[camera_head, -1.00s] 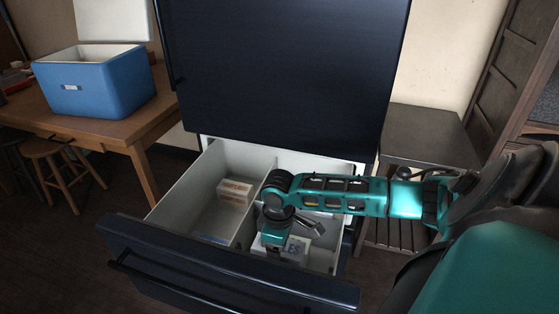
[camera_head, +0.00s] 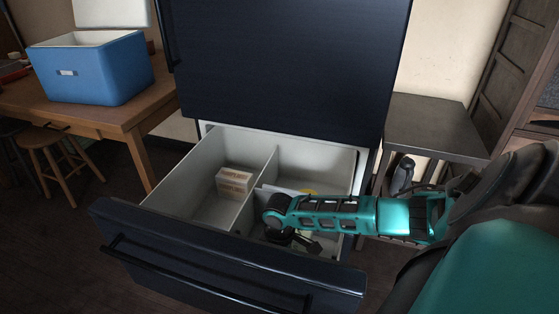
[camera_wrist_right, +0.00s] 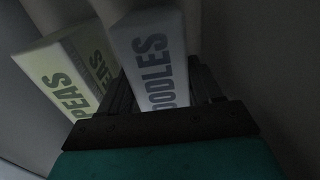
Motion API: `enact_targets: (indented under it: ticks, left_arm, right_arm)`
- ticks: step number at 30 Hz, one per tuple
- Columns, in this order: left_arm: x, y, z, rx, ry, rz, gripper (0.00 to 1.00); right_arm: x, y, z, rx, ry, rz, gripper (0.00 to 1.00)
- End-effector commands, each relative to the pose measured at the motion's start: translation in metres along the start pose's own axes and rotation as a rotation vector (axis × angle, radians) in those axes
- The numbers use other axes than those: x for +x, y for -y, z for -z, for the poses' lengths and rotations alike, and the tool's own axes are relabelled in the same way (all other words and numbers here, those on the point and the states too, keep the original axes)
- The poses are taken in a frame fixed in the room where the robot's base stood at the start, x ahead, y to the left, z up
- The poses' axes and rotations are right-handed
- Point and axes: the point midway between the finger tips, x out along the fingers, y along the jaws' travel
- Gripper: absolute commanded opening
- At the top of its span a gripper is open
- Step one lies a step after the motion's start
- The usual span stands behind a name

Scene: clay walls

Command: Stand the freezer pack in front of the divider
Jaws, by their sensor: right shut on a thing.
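A white pack lettered "NOODLES" (camera_wrist_right: 150,55) is between the fingers of my right gripper (camera_wrist_right: 162,88) in the right wrist view. The gripper is shut on it. In the head view my right gripper (camera_head: 296,240) is low in the right compartment of the open drawer (camera_head: 180,190), mostly hidden by my arm, and the pack is not clear there. A pale divider (camera_head: 258,188) runs front to back in the drawer. My left gripper is out of view.
Small stacked cartons (camera_head: 235,181) sit in the left compartment, with bare floor in front. A pale flat edge and a yellow patch (camera_head: 309,192) show behind my arm. The dark drawer front (camera_head: 220,250) is nearest me. A blue cooler (camera_head: 95,70) stands on the wooden table.

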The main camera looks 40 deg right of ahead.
Motion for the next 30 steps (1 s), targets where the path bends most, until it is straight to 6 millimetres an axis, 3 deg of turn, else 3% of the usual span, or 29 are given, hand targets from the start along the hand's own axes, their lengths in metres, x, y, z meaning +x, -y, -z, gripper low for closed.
enact_targets:
  ticks: [5,6,13,22,30]
  left_arm:
    - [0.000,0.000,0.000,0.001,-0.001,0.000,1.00]
    - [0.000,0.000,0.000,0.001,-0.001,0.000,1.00]
    - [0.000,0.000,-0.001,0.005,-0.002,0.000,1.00]
    - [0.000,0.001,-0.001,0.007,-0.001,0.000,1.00]
    - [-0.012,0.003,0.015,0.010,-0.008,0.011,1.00]
  right_arm:
    - [0.003,0.000,0.001,0.001,-0.001,0.000,0.16]
    - [0.003,0.000,0.000,0.000,0.000,0.000,0.68]
    - [0.003,0.000,0.000,0.000,0.001,0.000,0.90]
    - [-0.001,0.000,0.000,0.000,0.000,-0.001,0.90]
    - [-0.052,-0.001,0.000,-0.001,-0.001,-0.001,0.90]
